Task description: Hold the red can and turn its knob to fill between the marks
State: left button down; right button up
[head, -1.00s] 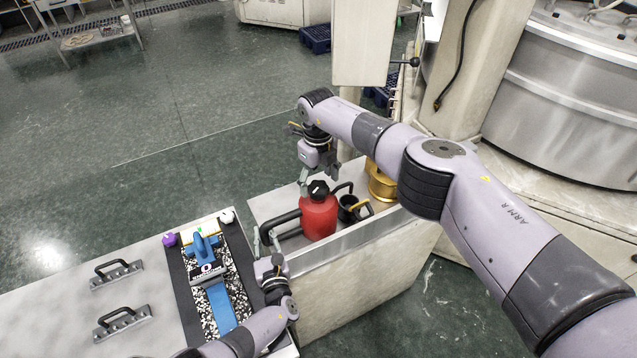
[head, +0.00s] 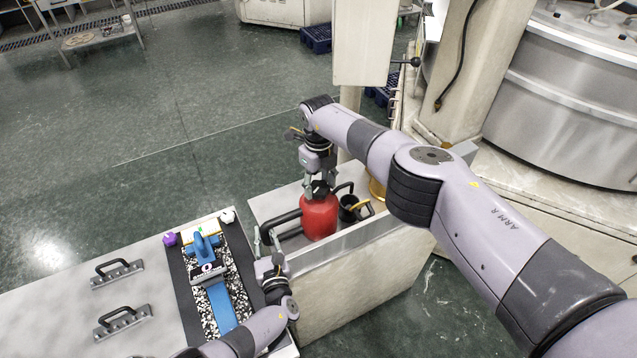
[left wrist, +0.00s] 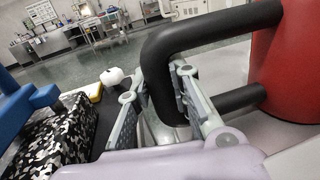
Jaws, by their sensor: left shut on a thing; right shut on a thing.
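The red can (head: 320,218) stands upright on the grey cabinet top, with a black knob (head: 319,187) on its top and a black handle (head: 284,222) to its left. In the left wrist view the can (left wrist: 290,75) is at the right edge, and its handle (left wrist: 205,30) runs between my left fingers. My left gripper (head: 266,238) is shut on the handle. My right gripper (head: 319,180) comes down from above and is shut on the knob, which its fingers partly cover. I cannot see any fill marks.
A black jug (head: 350,210) and a brass-coloured vessel (head: 377,190) stand right of the can. The left table holds a blue tool (head: 205,248), a purple knob (head: 169,239), a white knob (head: 227,216) and two handled plates (head: 117,273). Open floor lies behind.

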jog(key=c, duration=0.5)
jog(key=shift+m, duration=2.9)
jog(key=o, duration=1.2)
jog(key=shift+c, duration=0.2)
